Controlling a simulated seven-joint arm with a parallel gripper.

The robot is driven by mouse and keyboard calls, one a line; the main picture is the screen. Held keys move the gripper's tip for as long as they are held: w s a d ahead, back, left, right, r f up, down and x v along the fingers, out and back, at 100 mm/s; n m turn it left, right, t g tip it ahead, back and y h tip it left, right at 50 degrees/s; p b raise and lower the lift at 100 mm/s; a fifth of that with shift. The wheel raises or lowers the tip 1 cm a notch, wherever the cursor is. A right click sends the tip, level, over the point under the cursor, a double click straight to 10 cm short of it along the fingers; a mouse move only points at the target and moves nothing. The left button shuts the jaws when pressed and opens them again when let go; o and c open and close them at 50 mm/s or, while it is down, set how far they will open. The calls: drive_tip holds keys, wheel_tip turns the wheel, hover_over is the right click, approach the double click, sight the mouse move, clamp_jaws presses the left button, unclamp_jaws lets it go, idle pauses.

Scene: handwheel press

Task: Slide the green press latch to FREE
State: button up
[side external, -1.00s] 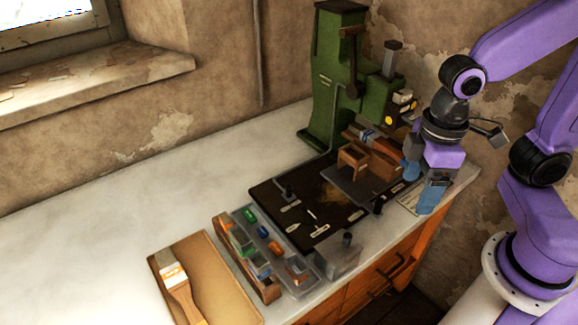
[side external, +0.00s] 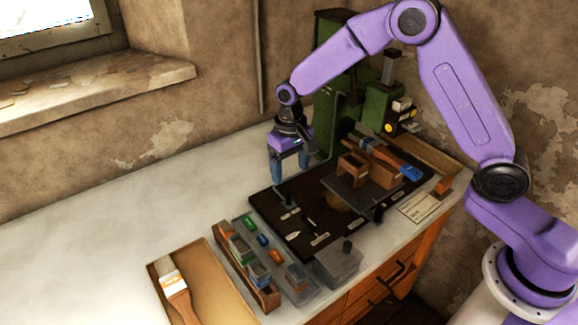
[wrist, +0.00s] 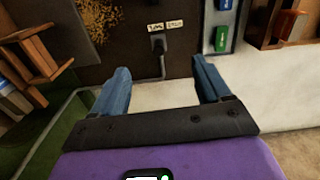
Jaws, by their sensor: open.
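The green press (side external: 333,100) stands at the back of the bench, partly hidden behind my arm. A small dark latch knob (side external: 289,201) stands at the left corner of the dark base board (side external: 325,232). In the wrist view a black knob (wrist: 158,44) sits beside two small white labels (wrist: 165,25), too small to read, with a thin grey rod running from it. My gripper (side external: 289,180) is open and empty, its blue fingers pointing down above and slightly behind the knob. In the wrist view, the knob lies ahead, between the lines of the fingers (wrist: 163,88).
A grey tray (side external: 303,291) with coloured blocks and a wooden rack (side external: 228,258) stand in front. A wooden holder (side external: 380,172) stands on the board's right side. A brush (side external: 175,290) lies on a brown board at front left. The bench left of my gripper is clear.

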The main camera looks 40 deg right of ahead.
sight(289, 194)
drive_tip(key=shift+w+d+f, duration=0.15)
drive_tip(key=shift+w+f, duration=0.35)
drive_tip(key=shift+f, duration=0.05)
wheel_tip(289, 194, down, 10)
drive_tip(key=shift+r, duration=0.25)
drive_tip(key=c, duration=1.4)
